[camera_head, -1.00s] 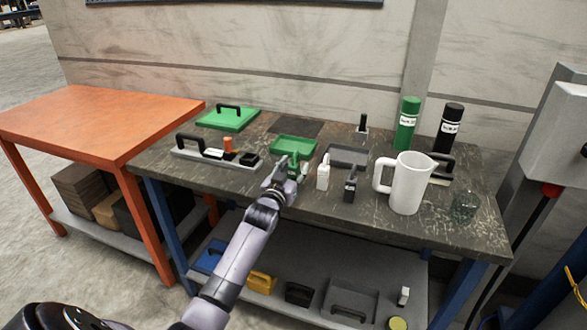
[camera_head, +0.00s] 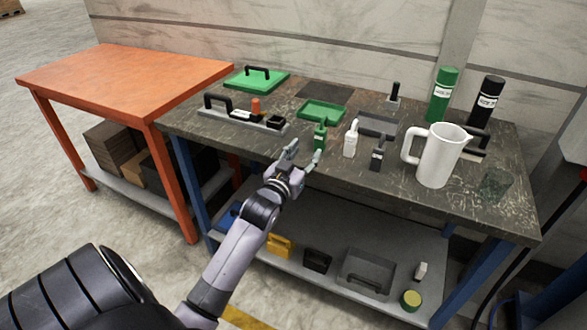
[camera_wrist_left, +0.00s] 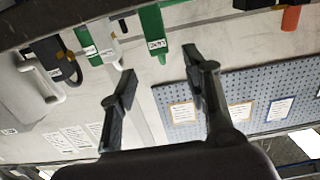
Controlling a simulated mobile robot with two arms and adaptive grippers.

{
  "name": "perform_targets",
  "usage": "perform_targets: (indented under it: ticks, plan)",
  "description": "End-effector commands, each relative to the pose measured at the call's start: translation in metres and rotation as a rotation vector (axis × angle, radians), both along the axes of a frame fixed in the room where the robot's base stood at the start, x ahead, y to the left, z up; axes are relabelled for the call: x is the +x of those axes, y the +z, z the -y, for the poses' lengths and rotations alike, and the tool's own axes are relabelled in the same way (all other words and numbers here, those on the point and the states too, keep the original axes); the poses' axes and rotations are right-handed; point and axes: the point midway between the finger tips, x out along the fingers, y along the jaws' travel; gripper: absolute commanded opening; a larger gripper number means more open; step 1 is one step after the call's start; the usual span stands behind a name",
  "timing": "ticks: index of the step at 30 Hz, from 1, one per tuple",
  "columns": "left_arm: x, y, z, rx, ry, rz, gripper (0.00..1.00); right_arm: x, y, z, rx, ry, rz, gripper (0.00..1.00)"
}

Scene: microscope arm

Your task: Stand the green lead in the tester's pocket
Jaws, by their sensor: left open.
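The green lead (camera_head: 320,137) stands upright near the front edge of the dark worktable, left of a white one (camera_head: 351,139) and a dark one (camera_head: 378,154). The tester (camera_head: 240,119) is a grey carrier with a black handle, an orange knob and a black open pocket (camera_head: 275,121) at its right end. My left gripper (camera_head: 304,153) is open and empty, just in front of the green lead. In the left wrist view, which is upside down, the green lead (camera_wrist_left: 154,30) shows beyond the spread fingertips (camera_wrist_left: 160,75). My right gripper is out of view.
A green tray (camera_head: 322,111) and a grey tray (camera_head: 379,124) lie behind the leads. A white jug (camera_head: 436,156), a glass (camera_head: 495,184) and green and black bottles (camera_head: 442,95) stand right. An orange table (camera_head: 125,78) adjoins at left.

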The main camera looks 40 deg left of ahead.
Motion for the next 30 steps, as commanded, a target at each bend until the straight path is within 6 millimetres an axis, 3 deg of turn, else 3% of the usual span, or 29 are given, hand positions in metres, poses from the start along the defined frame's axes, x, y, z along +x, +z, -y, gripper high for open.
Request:
perform_targets:
  ticks: [3,9,21,23,26,29,30]
  plan:
    - [-0.026,-0.002,0.006,0.000,0.000,-0.001,0.44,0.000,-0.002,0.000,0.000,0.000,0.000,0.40]
    - [-0.053,-0.001,0.013,0.000,0.000,0.000,0.44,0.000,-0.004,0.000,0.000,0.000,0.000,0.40]
    - [-0.061,-0.007,0.015,-0.003,-0.001,-0.012,0.44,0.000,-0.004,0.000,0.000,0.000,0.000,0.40]
    - [-0.059,-0.024,0.016,-0.010,-0.004,-0.044,0.44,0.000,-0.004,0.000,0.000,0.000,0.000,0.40]
    - [-0.055,-0.085,0.023,-0.029,-0.016,-0.152,0.44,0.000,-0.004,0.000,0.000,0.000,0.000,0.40]
    - [-0.063,-0.177,0.039,-0.052,-0.040,-0.317,0.44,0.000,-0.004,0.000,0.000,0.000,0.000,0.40]
    - [-0.071,-0.216,0.047,-0.061,-0.053,-0.390,0.44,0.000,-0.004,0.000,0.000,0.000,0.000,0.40]
